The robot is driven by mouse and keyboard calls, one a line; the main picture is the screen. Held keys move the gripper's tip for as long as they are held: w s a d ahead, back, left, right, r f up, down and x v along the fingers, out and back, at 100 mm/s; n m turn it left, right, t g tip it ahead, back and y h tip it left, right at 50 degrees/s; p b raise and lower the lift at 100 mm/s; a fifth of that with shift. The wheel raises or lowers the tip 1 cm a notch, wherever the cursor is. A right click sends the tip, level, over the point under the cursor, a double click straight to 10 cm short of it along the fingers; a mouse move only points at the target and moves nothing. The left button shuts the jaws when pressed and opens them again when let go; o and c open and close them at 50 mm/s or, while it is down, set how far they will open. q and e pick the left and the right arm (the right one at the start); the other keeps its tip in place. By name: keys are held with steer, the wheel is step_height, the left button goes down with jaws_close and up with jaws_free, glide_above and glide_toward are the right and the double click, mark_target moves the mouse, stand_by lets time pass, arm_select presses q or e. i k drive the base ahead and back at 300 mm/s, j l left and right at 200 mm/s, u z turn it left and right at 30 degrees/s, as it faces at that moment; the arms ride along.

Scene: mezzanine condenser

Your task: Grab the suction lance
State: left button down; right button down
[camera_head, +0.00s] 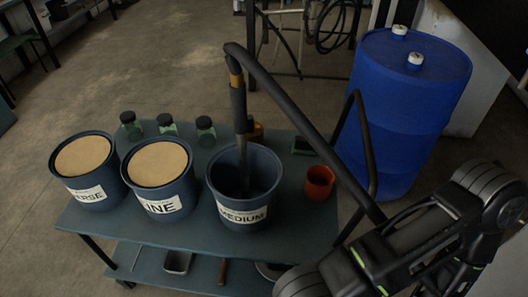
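The suction lance (238,105) stands nearly upright in the open blue bucket labelled MEDIUM (240,216). It has a dark, thick upper part with an orange-yellow band and a thinner grey tube going down into the bucket. Its lower end is hidden inside. A black hose (300,121) arcs from its top down to the right. Links of one of my arms show at the lower right, apart from the lance. No fingertips of either gripper are visible.
The buckets stand on a blue-grey cart (305,226). Two lidded buckets, FINE (158,165) and a partly readable one (83,160), stand left. Small jars (167,124) are behind; an orange cup (319,182) is right. A blue drum (405,100) stands behind the black handle (366,140).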

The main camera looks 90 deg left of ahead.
mark_target(238, 85)
steer(key=u, duration=3.1)
